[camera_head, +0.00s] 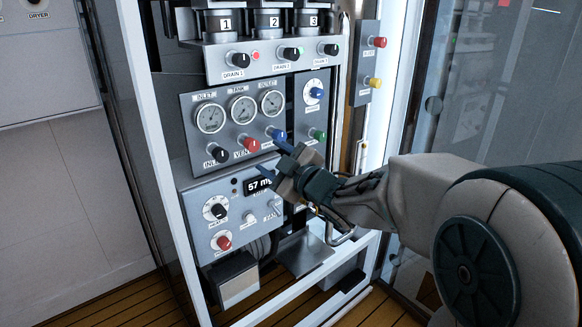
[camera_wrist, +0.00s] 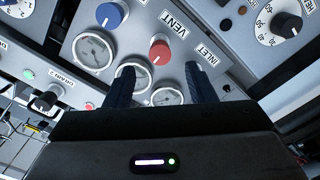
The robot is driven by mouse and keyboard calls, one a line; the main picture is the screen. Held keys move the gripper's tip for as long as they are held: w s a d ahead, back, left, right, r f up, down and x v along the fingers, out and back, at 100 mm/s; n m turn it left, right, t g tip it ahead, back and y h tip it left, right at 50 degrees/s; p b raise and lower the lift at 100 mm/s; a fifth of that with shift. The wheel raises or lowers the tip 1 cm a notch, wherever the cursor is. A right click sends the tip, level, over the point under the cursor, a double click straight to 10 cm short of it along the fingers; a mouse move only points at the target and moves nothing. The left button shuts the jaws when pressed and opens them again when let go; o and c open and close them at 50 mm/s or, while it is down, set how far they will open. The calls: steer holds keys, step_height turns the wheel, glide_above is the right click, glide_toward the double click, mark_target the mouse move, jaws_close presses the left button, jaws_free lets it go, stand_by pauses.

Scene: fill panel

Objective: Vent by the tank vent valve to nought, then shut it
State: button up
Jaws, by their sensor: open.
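The red vent knob (camera_head: 252,144) sits on the grey gauge panel (camera_head: 188,140), below the middle dial and above a label reading VENT. In the wrist view the red knob (camera_wrist: 160,50) is ahead of my fingers, beside its VENT label, and appears apart from them. My gripper (camera_head: 273,160) is open and empty, just right of and below the red knob in the head view. Both fingers show in the wrist view (camera_wrist: 160,85). The tank gauge (camera_head: 242,109) is the middle of three round dials; its needle is too small to read.
A black inlet knob (camera_head: 218,154) is left of the vent knob and a blue knob (camera_head: 278,135) right. Drain knobs (camera_head: 291,54) stand above. A lower panel has a display (camera_head: 258,185) reading about 57, partly hidden by my gripper. A white frame post (camera_head: 150,130) stands left.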

steer(key=v, duration=0.7)
steer(key=shift+p, duration=0.3)
steer(key=s+d+r+m+g+h+p, duration=0.3)
steer(key=d+r+m+h+p, duration=0.2)
steer(key=d+m+h+p, duration=0.6)
steer(key=s+a+r+m+g+y+p, duration=0.1)
steer(key=s+m+g+p, duration=0.3)
steer(key=s+g+p, duration=0.5)
steer(key=s+a+p, duration=0.1)
steer(key=s, duration=0.8)
steer(key=shift+r+m, duration=0.3)
steer(key=shift+m, duration=0.1)
